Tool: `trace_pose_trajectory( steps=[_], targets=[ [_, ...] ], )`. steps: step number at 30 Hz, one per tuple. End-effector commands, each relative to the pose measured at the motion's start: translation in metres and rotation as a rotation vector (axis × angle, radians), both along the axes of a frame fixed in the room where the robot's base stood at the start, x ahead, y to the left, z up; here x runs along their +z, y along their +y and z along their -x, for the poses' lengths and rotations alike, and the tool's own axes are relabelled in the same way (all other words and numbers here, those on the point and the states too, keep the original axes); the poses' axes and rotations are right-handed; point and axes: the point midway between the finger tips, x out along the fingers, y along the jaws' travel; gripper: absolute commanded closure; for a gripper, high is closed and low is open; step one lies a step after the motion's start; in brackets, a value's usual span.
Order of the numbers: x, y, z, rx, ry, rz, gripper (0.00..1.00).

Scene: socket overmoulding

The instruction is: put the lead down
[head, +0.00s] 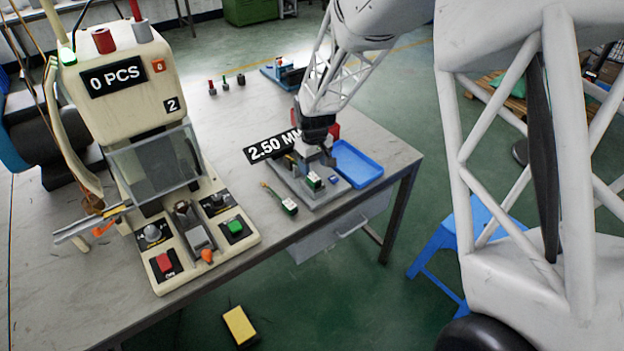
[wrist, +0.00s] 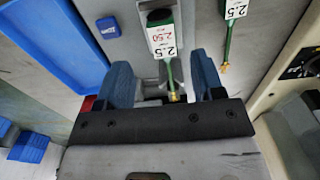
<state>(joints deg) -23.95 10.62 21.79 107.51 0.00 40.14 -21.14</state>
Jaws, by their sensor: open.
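A lead with a green body and a white label reading 2.5 and 2.50 (wrist: 163,38) lies between the open fingers of my gripper (wrist: 163,72). A clear gap shows on each side, and its brass end points towards the wrist. In the head view this lead (head: 315,181) sits on the grey fixture (head: 326,195), and my gripper (head: 318,143) is just above the fixture's back part. A second lead, labelled 2.5 (wrist: 234,12), lies apart to the right; in the head view it (head: 289,206) lies on the table beside the fixture.
A blue tray (head: 372,171) stands right of the fixture. A cream machine (head: 130,90) with a "0 PCS" display and coloured buttons stands at the left. Several small parts (head: 225,83) stand at the back of the table (head: 240,125). A floating label reads 2.50.

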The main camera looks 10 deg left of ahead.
Motion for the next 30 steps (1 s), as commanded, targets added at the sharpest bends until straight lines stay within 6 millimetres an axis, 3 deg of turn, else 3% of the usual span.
trace_pose_trajectory(
  steps=[14, 30],
  targets=[
    [-0.006, 0.001, 0.0, 0.0, 0.0, 0.0, 0.38],
    [-0.053, 0.005, 0.001, 0.0, -0.001, -0.001, 0.38]
  ],
)
